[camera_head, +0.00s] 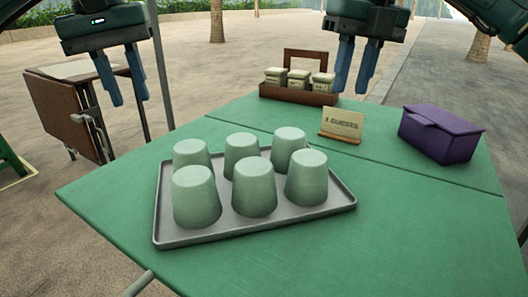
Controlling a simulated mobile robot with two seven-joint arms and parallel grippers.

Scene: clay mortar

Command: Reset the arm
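My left gripper (122,78) hangs at the upper left, to the left of the green table (310,255) and above the paved ground. Its two blue fingers are apart with nothing between them. My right gripper (354,68) hangs at the upper right, over the far part of the table, just right of a wooden caddy. Its two blue fingers are apart and hold nothing. Both grippers point down. My arms come in from the top corners.
A grey tray (290,221) holds several upturned green cups (254,187). Behind it stand a small sign (342,124), the wooden caddy (306,55) with jars, and a purple box (440,134). A folded brown table (68,112) stands at the left. The front right of the green table is clear.

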